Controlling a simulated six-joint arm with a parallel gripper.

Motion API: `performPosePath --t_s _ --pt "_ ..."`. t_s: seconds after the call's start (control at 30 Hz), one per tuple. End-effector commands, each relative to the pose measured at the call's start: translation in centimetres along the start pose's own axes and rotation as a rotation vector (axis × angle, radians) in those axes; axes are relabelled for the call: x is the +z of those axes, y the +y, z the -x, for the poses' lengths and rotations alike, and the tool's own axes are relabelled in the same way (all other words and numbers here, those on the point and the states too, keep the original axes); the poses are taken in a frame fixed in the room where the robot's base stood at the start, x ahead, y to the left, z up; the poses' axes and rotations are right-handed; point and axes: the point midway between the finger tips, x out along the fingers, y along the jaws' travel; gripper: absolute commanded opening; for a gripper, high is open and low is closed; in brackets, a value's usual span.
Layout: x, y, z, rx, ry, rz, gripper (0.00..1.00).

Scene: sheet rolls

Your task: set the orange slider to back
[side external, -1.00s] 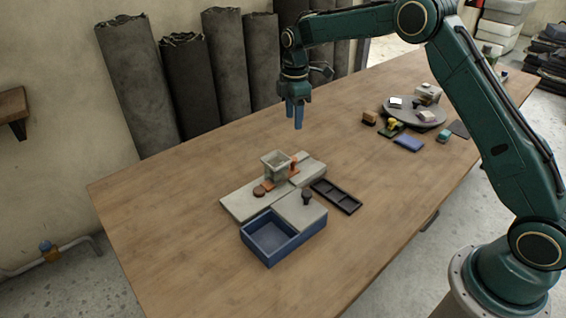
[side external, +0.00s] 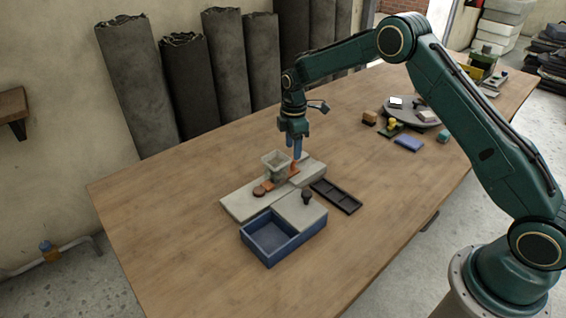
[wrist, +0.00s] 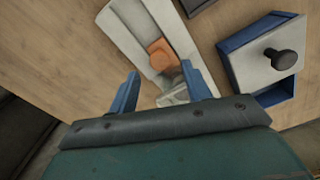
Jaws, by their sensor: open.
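In the wrist view the orange slider (wrist: 160,52) shows on the pale strip, ahead of my fingertips. My gripper (side external: 294,155) is open, pointing down just above the slider, with its blue fingers close to it. In the wrist view my gripper (wrist: 162,82) has its fingers spread, with nothing held. I cannot tell whether a finger touches the slider.
A reddish-brown disc (side external: 259,191) lies on the board. A blue box (side external: 272,237) with a dark knob (side external: 307,197) is in front; a black tray (side external: 337,196) lies right. The table's left part is clear.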

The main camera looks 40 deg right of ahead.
Motion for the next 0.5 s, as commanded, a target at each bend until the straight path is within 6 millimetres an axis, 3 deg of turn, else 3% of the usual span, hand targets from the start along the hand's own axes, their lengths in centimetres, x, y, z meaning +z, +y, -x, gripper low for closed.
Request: performPosePath --t_s 0.2,0.5 --pt "0.0 -0.1 -2.6 -0.003 -0.001 0.000 0.49" --pt "0.0 0.0 -3.6 0.000 0.000 0.000 0.49"
